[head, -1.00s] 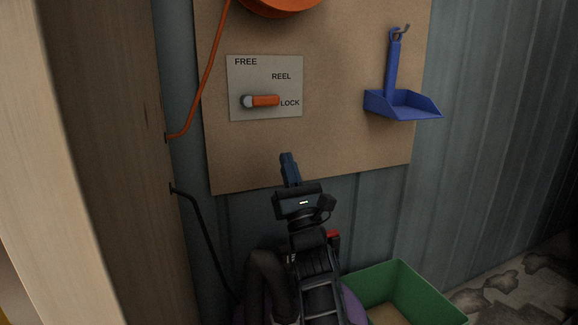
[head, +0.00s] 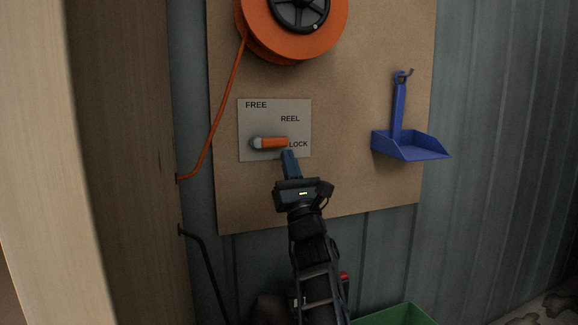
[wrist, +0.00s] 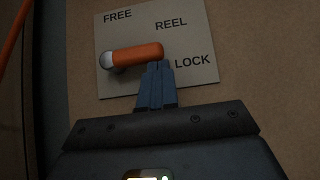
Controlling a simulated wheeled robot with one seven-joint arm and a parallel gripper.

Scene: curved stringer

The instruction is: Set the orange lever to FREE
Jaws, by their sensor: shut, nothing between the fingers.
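The orange lever (head: 273,143) sits on a grey plate (head: 263,112) marked FREE at top left, REEL, and LOCK at right. It points right toward LOCK from its pale round pivot at the left. My gripper (head: 289,154) is shut and empty, its blue fingertips just below the lever's right end. In the wrist view, the fingertips (wrist: 159,66) overlap the lower edge of the lever (wrist: 138,54) near its tip. I cannot tell whether they touch it.
An orange reel (head: 325,42) with an orange hose hangs above the plate on a brown board (head: 350,190). A blue dustpan (head: 412,146) hangs at the right. A green bin (head: 398,315) stands below. A wooden post (head: 60,160) is close at the left.

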